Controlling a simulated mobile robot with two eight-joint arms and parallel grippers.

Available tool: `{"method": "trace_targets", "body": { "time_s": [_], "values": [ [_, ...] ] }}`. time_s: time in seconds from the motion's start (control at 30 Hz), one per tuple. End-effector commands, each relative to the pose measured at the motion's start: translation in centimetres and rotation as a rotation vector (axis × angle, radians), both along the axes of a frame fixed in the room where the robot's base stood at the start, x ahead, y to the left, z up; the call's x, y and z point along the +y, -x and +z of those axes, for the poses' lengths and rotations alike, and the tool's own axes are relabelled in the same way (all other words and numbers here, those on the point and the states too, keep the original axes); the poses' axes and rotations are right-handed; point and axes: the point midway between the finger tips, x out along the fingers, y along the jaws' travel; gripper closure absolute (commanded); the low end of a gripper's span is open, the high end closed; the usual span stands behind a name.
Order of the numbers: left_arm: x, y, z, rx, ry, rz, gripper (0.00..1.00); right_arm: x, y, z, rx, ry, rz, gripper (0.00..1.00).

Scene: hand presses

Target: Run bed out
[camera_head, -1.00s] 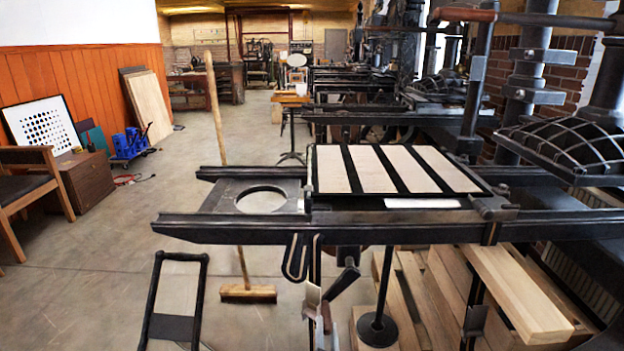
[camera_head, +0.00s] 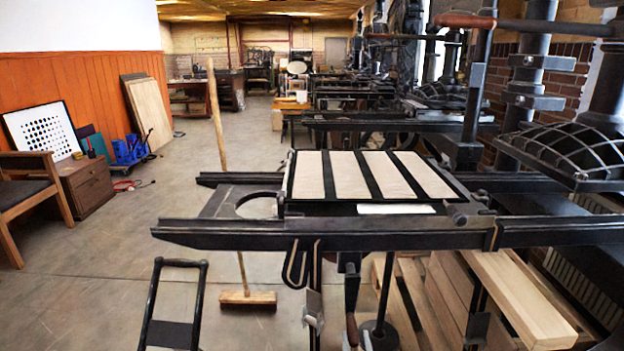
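The press bed (camera_head: 325,208) is a flat black carriage carrying several pale panels (camera_head: 380,174) divided by dark bars. It lies across the dark rails (camera_head: 230,232), left of the domed ribbed press head (camera_head: 560,150), which hangs clear to the right. Below the near rail, a dark crank (camera_head: 351,288) hangs almost straight down and ends in a brown handle (camera_head: 352,328). My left gripper (camera_head: 360,338) shows only as a small part beside the handle at the lower edge and appears shut on it; its fingers are mostly hidden. My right gripper is not in view.
A broom (camera_head: 245,297) stands upright behind the rails. A black tubular frame (camera_head: 153,300) is at lower left. Wooden planks (camera_head: 520,300) lie below the rails at right. A chair (camera_head: 25,190) and small cabinet (camera_head: 88,185) stand far left. The floor between is open.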

Motion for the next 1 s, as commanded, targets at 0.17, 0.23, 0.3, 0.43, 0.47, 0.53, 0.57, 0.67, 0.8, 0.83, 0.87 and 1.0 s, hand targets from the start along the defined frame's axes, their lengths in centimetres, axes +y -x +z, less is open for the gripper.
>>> {"method": "trace_targets", "body": {
  "time_s": [0.17, 0.23, 0.3, 0.43, 0.47, 0.53, 0.57, 0.67, 0.8, 0.83, 0.87, 1.0],
  "values": [
    [-0.1, 0.1, 0.0, 0.001, 0.0, -0.002, 0.19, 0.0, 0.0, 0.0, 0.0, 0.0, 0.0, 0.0],
    [-0.1, 0.0, 0.0, 0.0, 0.0, -0.001, 0.07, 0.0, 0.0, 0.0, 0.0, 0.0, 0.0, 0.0],
    [0.0, 0.0, 0.0, 0.0, -0.001, 0.0, 0.0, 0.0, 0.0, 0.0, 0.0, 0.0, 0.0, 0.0],
    [0.1, 0.0, 0.0, 0.0, -0.001, 0.002, 0.0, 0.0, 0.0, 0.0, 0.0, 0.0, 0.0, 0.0],
    [0.1, 0.0, 0.0, 0.0, -0.001, 0.002, 0.0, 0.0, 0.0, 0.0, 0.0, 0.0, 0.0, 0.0],
    [0.1, 0.2, 0.0, 0.0, -0.001, 0.002, 0.0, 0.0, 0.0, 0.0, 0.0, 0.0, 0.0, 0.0],
    [0.1, 0.3, 0.0, 0.0, -0.001, 0.002, 0.0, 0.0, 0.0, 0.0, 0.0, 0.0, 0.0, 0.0],
    [0.0, 1.2, 0.0, 0.0, -0.001, 0.001, 0.0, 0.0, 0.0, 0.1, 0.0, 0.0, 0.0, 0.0],
    [0.1, 2.6, 0.0, 0.0, -0.001, 0.001, 0.0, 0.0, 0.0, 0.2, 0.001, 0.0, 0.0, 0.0],
    [0.1, 2.9, 0.0, 0.0, -0.001, 0.002, 0.0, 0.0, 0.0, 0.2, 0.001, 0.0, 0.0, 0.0],
    [0.1, 3.2, 0.0, 0.0, -0.001, 0.002, 0.0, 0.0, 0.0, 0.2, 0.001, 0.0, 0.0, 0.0],
    [0.1, 4.7, 0.0, 0.0, -0.001, 0.002, 0.0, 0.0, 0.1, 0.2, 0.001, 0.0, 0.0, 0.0]
  ]
}}
